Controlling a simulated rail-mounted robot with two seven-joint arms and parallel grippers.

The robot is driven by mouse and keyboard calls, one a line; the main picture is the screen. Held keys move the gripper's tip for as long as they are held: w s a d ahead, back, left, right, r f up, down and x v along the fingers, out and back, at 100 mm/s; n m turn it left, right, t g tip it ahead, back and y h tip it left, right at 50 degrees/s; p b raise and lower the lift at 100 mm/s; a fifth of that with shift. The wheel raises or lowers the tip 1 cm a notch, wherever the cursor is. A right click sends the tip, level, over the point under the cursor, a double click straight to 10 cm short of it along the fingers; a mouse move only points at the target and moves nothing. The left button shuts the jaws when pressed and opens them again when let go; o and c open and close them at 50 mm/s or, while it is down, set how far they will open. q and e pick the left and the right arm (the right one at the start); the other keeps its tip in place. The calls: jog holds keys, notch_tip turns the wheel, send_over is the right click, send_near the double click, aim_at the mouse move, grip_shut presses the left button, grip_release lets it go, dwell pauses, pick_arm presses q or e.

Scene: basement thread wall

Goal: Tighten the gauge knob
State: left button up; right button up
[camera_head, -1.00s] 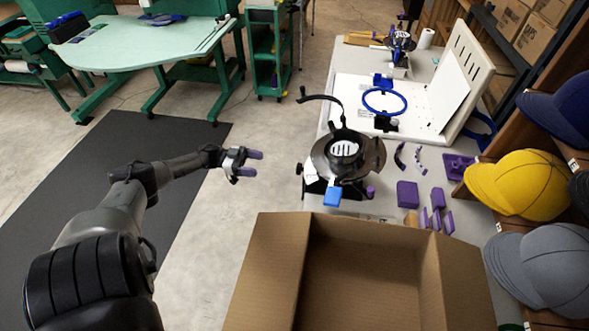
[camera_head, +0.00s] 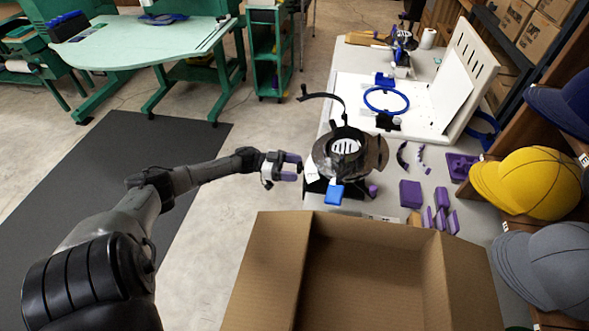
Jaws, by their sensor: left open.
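The gauge device (camera_head: 347,152), a dark round metal body with a pale slotted centre, stands near the left edge of the long table. A small dark knob (camera_head: 299,167) sticks out on its left side. My left gripper (camera_head: 293,167), with purple fingertips, is open at that side. Its fingertips lie one above and one below the knob's level. The knob is small and partly hidden, and I cannot tell whether the fingers touch it. My right gripper is not in view.
An open cardboard box (camera_head: 365,270) stands in front of the device. A blue block (camera_head: 334,194) sits at the device's front. Purple parts (camera_head: 411,194) lie to its right, and a blue ring (camera_head: 386,100) is behind. Caps (camera_head: 527,183) line the right side. The floor at left is clear.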

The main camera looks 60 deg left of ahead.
pick_arm(q)
jog(key=shift+w+d, duration=0.2)
jog(key=shift+w, duration=0.05)
jog(key=c, duration=0.9)
jog(key=shift+m, duration=0.3)
jog(key=m, duration=1.6)
jog(key=shift+w+a+r+m, duration=0.1)
jog(key=shift+a+r+m, duration=0.1)
jog(key=shift+m, duration=0.1)
